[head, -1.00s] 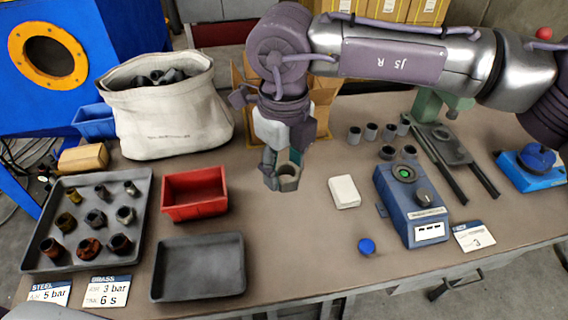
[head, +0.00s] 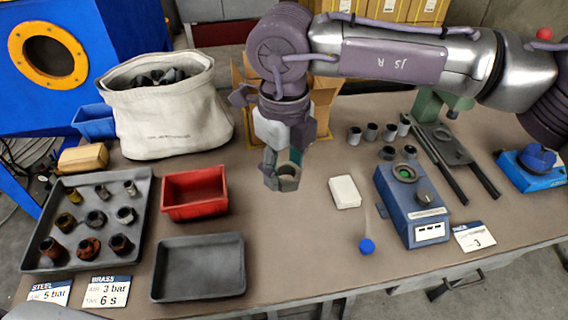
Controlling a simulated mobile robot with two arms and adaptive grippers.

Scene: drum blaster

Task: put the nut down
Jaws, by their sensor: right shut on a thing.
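My right gripper (head: 280,172) hangs from the right arm over the middle of the table, between the red bin and the white block. It is shut on a grey nut (head: 288,178), held at the fingertips with its ring opening showing. The nut appears to be above the table top; the exact height is hard to tell. Several rusty, brassy and dark nuts (head: 96,218) stand in the dark tray (head: 143,205) at the left. My left gripper is not in view.
A red bin (head: 195,193) and an empty dark tray (head: 198,268) lie left of the gripper. A white block (head: 345,191), a blue device (head: 411,203), a blue cap (head: 367,246) and several grey cylinders (head: 371,132) are to the right. The front middle of the table (head: 290,240) is clear.

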